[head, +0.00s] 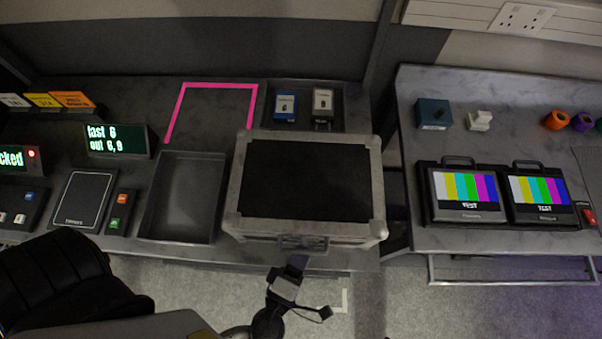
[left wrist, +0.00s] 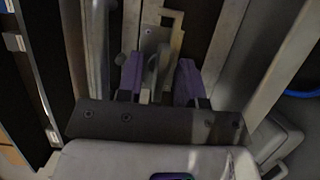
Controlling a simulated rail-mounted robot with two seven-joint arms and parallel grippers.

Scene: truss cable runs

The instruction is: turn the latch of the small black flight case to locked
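The small black flight case (head: 305,180) has a black lid with silver-grey edges and corners and sits on the grey bench in the middle of the head view. Its latch (head: 303,243) is on the front side, facing me. My left gripper (head: 296,262) is just in front of the latch. In the left wrist view, its two purple fingers (left wrist: 159,82) stand apart, one on each side of a grey latch lever (left wrist: 160,65). I cannot tell whether they touch it. A metal latch plate (left wrist: 158,30) lies beyond. My right gripper is not in view.
An open grey tray (head: 181,197) is left of the case. Two small boxed devices (head: 304,106) stand behind it. A pink tape outline (head: 215,87) marks the bench at the back. Two colour-bar monitors (head: 505,192) stand on the separate right bench.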

